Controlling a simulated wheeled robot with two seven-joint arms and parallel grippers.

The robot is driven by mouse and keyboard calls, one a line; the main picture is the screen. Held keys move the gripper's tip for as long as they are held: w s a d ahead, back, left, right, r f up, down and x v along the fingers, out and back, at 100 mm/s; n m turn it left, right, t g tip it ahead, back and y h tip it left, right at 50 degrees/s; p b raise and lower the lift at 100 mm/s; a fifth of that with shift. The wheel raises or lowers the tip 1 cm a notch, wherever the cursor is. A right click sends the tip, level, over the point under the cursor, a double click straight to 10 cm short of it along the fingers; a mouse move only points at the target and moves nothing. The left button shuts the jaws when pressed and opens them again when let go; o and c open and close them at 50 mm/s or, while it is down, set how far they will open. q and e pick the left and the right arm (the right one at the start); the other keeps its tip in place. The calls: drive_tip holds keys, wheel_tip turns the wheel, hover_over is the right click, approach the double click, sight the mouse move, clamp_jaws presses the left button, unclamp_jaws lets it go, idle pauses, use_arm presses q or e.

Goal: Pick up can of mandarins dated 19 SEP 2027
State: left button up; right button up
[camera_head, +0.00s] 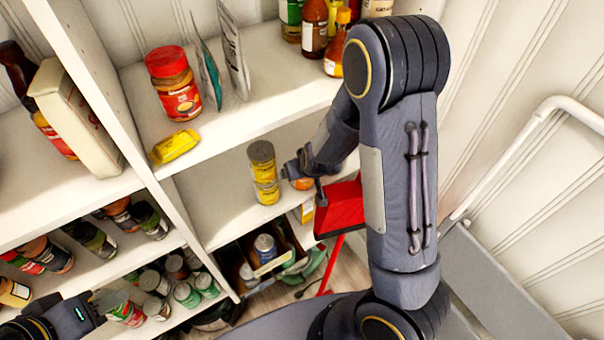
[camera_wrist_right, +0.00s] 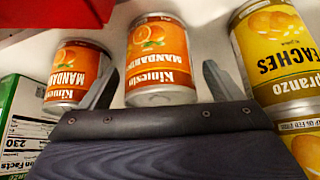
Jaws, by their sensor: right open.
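Two orange cans of mandarins stand side by side in the right wrist view: one in the middle (camera_wrist_right: 158,62), one further left (camera_wrist_right: 74,76). No date is readable on either. My right gripper (camera_wrist_right: 160,88) is open, with the middle can between its fingers or just beyond them; I cannot tell whether they touch it. In the head view, part of an orange can (camera_head: 303,184) shows below my right gripper (camera_head: 297,170), on the middle shelf. My left gripper (camera_head: 108,300) is at the lower left, away from these cans; its opening is unclear.
Stacked yellow peach cans (camera_head: 262,160) stand close left of my right gripper; a peach can (camera_wrist_right: 278,50) fills the wrist view's right side. A red object (camera_head: 338,207) is close by on the right. A green-and-white box (camera_wrist_right: 25,125) is at left. The upper shelf (camera_head: 262,75) hangs above.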

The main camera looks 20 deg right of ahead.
drive_tip(key=c, duration=1.2)
drive_tip(key=shift+r, duration=0.1)
drive_tip(key=shift+c, duration=0.2)
